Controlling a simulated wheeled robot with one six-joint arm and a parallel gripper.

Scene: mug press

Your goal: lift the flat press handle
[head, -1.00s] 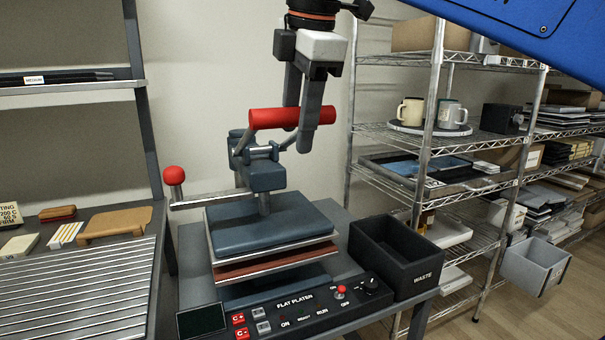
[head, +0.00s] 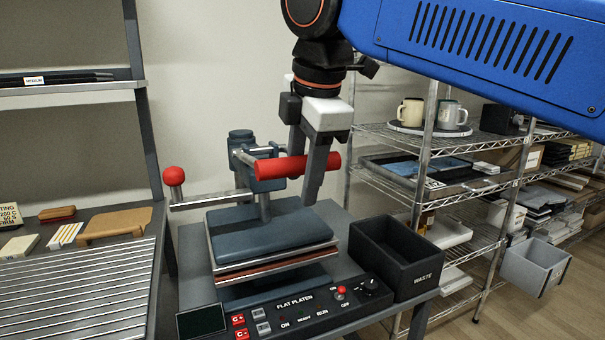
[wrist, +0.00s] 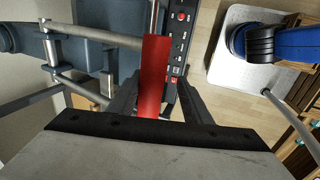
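The press handle's red grip (head: 299,165) lies roughly level above the flat press, to the right of its column. My gripper (head: 311,190) points down with one finger behind the grip and one in front, shut on it. In the wrist view the red grip (wrist: 152,80) runs between the fingers of my gripper (wrist: 158,80); contact along the right finger is hard to see. The blue-grey upper platen (head: 268,230) hangs just above a brown layer (head: 275,270), with a narrow gap showing. A red knob (head: 173,176) stands on the side lever at left.
A black waste bin (head: 395,262) stands close right of the press. The control panel (head: 300,308) is in front. A wire shelf with mugs (head: 428,112) is at right, and a slatted rack (head: 75,285) at left.

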